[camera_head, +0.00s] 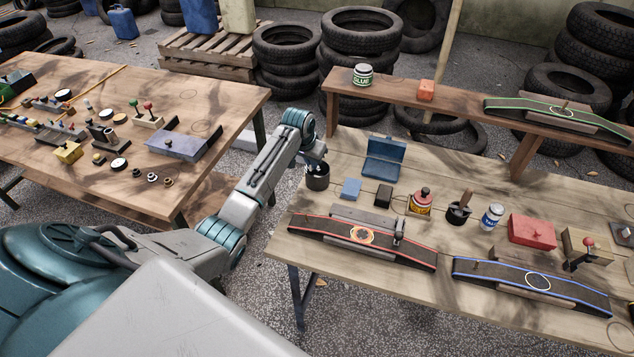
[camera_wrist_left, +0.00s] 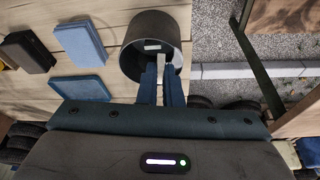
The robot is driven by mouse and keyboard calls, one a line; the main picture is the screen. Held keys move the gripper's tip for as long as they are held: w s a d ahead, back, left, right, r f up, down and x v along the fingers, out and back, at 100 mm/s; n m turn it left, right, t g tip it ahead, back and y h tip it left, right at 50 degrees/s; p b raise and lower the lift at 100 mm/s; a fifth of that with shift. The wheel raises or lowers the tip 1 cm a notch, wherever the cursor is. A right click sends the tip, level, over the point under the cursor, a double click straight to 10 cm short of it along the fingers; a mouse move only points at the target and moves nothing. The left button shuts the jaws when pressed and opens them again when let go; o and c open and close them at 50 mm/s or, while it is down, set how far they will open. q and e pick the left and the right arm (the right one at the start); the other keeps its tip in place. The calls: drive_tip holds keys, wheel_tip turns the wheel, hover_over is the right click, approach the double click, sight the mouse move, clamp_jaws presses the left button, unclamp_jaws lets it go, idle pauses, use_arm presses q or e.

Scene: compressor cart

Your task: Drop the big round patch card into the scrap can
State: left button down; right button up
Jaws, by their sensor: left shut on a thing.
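The scrap can (camera_head: 317,181) is a dark open cylinder at the left end of the right workbench. In the left wrist view its wall (camera_wrist_left: 181,22) and open mouth lie just ahead of my fingers. My left gripper (camera_head: 317,160) is over the can, fingers pointing down to its mouth. In the left wrist view the narrow fingers (camera_wrist_left: 160,75) are shut on a thin pale piece, seen edge-on, which I take for the patch card (camera_wrist_left: 159,61). Its round face is hidden. A small pale patch shows inside the can. My right gripper is not in view.
Near the can are a blue block (camera_head: 350,188), a blue open case (camera_head: 384,160) and a black box (camera_head: 384,197). A red-edged strip on a stand (camera_head: 410,250) lies in front. A floor gap separates this bench from the cluttered left table (camera_head: 225,95).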

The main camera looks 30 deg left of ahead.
use_arm(q)
drive_tip(key=c, duration=1.5)
unclamp_jaws()
drive_tip(key=shift+r, duration=0.15)
drive_tip(key=b+v, duration=0.2)
drive_tip(key=v, duration=0.8)
drive_tip(key=shift+s+r, duration=0.15)
drive_tip(key=shift+r, duration=0.1)
